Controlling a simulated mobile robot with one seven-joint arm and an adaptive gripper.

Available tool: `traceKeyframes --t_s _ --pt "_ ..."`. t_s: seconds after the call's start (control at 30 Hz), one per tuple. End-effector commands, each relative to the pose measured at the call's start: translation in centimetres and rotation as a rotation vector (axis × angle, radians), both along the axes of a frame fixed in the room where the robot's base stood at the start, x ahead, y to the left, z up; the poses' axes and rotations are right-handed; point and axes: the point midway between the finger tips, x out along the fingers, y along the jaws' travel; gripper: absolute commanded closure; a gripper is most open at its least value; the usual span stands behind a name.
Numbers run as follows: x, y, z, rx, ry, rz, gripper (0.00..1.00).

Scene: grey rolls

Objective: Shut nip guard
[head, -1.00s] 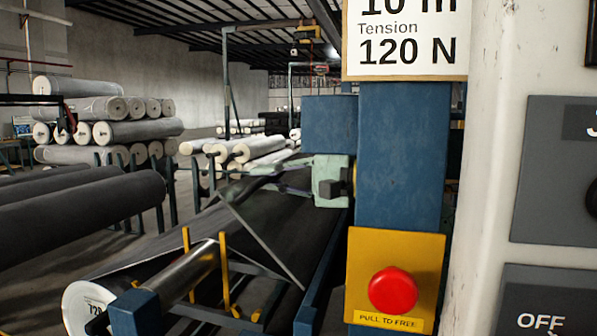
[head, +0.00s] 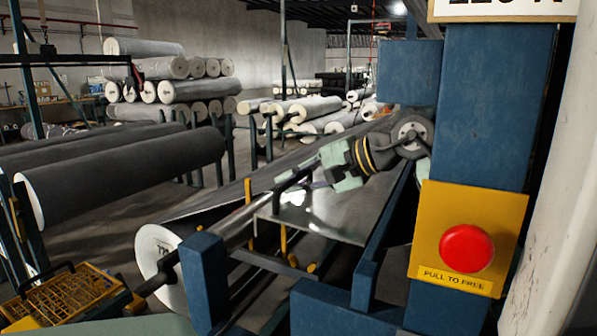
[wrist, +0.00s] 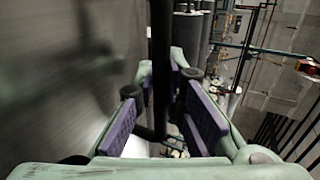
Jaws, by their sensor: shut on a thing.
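The nip guard (head: 322,218) is a glossy grey sheet in the middle of the head view. It lies at a shallow slope beside the shiny metal roller (head: 236,229), with its near edge close to the yellow uprights. My gripper (head: 298,178), pale green, is at the guard's upper left edge. In the wrist view my gripper (wrist: 165,105) has its purple pads on either side of a dark bar (wrist: 161,55), shut on it. The bar appears to be the guard's handle. The exact contact is partly hidden by the fingers, and I cannot tell whether the guard touches its rest.
A blue post (head: 485,110) with a red stop button (head: 466,248) stands close on the right. A dark web roll (head: 158,262) is below the roller. A yellow grated step (head: 68,295) is at lower left. Dark rolls (head: 130,165) lie on racks at left.

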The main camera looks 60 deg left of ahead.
Motion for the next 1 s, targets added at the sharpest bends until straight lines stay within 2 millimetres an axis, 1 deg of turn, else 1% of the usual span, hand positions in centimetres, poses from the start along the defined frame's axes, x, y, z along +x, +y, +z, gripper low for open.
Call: traceKeyframes --t_s 0.03,0.2,0.63,0.67,0.77,1.0 --pt "0.05 -0.05 -0.38 -0.001 -0.002 0.000 1.00" --pt "0.00 0.05 -0.77 0.000 -0.001 0.000 1.00" --pt "-0.03 0.08 -1.07 -0.005 -0.004 0.000 1.00" --pt "-0.03 0.08 -1.08 -0.005 -0.004 0.000 0.88" --pt "-0.04 0.10 -1.06 -0.004 -0.002 0.001 0.81" --pt "-0.07 0.13 -0.88 0.000 -0.001 0.000 0.80"
